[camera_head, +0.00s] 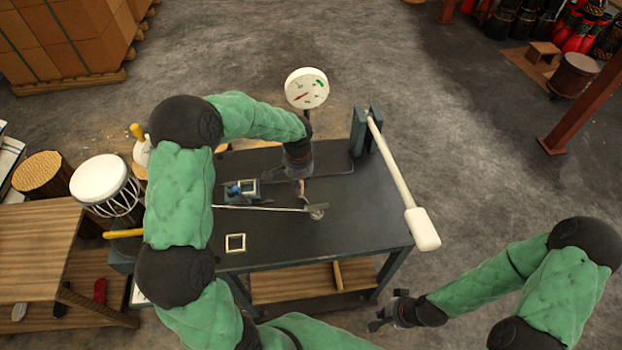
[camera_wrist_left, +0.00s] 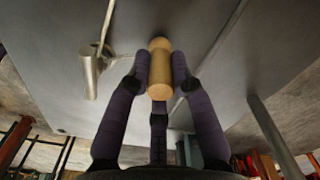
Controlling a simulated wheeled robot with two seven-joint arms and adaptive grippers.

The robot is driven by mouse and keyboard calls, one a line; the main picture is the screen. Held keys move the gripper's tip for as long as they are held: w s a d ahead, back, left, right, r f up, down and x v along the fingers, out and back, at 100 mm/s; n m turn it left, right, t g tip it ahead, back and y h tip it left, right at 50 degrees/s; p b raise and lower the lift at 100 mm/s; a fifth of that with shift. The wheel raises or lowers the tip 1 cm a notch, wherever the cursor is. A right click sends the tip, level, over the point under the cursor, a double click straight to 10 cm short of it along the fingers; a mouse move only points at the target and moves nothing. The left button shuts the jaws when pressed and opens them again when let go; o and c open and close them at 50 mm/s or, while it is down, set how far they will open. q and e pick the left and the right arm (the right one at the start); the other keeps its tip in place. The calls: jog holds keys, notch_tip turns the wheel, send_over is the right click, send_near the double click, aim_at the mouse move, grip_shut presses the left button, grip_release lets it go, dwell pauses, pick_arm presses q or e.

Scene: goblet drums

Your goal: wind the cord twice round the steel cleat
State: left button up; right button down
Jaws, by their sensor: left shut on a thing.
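My left gripper (camera_head: 301,182) is over the middle of the dark table, its fingers pointing down. In the left wrist view its fingers (camera_wrist_left: 160,80) are shut on a pale wooden cylinder (camera_wrist_left: 160,62). The steel cleat (camera_wrist_left: 90,76) is a round metal post to the left of the held cylinder, apart from it. A pale straight line, seemingly the cord (camera_head: 260,208), runs left from beside the cleat. Whether any turn lies round the cleat cannot be told. My right gripper (camera_head: 387,312) is open and empty off the table's front right.
A blue clamp-like device (camera_head: 241,192) and a small square frame (camera_head: 235,243) are on the table (camera_head: 350,235). A round dial (camera_head: 306,88) stands behind. Drums (camera_head: 100,180) stand at the left.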

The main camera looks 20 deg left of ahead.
pick_arm(q)
jog(key=s, duration=0.7)
jog(key=shift+a, duration=0.3)
jog(key=s+d, duration=0.2)
jog(key=s, duration=0.1)
jog(key=shift+s+d+b, duration=0.25)
jog(key=shift+d+b, duration=0.1)
jog(key=shift+b, duration=0.05)
notch_tip(320, 180, up, 6)
jog(key=s+a+p, duration=0.1)
jog(key=p, duration=0.3)
jog(key=shift+p, duration=0.4)
